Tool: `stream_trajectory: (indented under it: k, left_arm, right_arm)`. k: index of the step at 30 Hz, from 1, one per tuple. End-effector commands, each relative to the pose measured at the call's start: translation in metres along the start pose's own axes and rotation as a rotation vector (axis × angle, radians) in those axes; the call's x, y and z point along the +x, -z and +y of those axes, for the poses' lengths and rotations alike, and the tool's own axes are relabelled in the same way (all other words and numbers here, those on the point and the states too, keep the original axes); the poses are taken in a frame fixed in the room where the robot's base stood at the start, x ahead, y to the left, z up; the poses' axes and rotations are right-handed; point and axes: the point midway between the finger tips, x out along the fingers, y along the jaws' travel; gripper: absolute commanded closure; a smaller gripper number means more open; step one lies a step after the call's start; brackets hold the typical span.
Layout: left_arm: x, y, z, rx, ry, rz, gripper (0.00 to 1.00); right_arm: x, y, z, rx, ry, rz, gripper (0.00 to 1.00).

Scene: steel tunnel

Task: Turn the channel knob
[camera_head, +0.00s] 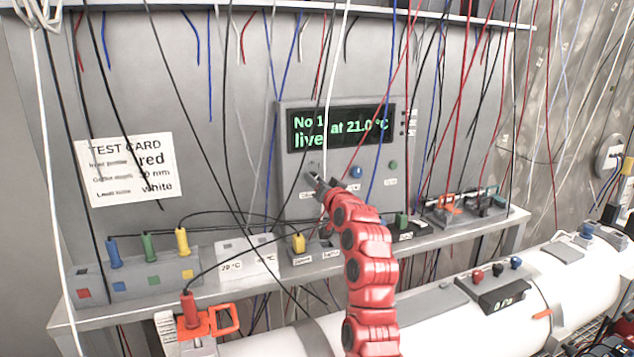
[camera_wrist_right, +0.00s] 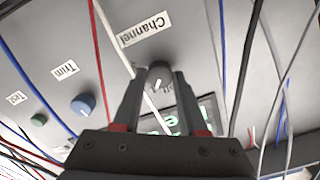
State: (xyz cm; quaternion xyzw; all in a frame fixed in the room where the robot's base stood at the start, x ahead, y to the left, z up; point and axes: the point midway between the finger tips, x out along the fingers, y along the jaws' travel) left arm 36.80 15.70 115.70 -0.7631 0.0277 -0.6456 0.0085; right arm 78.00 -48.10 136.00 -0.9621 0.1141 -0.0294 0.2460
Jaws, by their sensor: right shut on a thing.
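The channel knob (camera_wrist_right: 159,77) is a dark grey round knob with a white pointer mark, below a "Channel" label in the right wrist view. My right gripper (camera_wrist_right: 156,88) has its two fingers on either side of the knob and is shut on it. In the head view my red right arm reaches up to the grey panel, and the right gripper (camera_head: 318,186) covers most of the knob. The panel's display (camera_head: 341,126) reads "No 1" and "live at 21.0 °C" in green; a cable crosses part of the text. My left gripper is not in view.
A blue Trim knob (camera_head: 356,172) and a green Test button (camera_head: 393,165) sit right of the gripper. Many loose cables hang before the panel. A shelf (camera_head: 130,308) below holds coloured plugs and small boxes. A white pipe (camera_head: 420,308) runs in front.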

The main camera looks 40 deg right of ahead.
Motion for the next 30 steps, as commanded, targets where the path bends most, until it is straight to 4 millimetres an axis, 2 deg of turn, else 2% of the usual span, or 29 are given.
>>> stream_trajectory:
  k: [11, 12, 16, 26, 30]
  left_arm:
    - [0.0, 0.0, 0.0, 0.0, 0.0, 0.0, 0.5]
    - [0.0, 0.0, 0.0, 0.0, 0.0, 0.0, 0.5]
    - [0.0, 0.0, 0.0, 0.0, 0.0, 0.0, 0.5]
    - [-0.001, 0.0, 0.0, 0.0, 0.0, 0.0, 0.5]
    - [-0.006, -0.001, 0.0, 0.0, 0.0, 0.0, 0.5]
  right_arm:
    - [0.0, -0.001, 0.0, 0.003, -0.001, -0.002, 1.0]
    - [0.0, -0.001, 0.0, 0.003, -0.001, -0.002, 0.51]
    - [0.0, -0.001, 0.0, 0.003, 0.0, -0.001, 0.28]
    - [-0.001, -0.001, 0.0, 0.002, 0.0, 0.0, 0.28]
    - [-0.01, -0.002, 0.001, 0.002, 0.001, 0.0, 0.28]
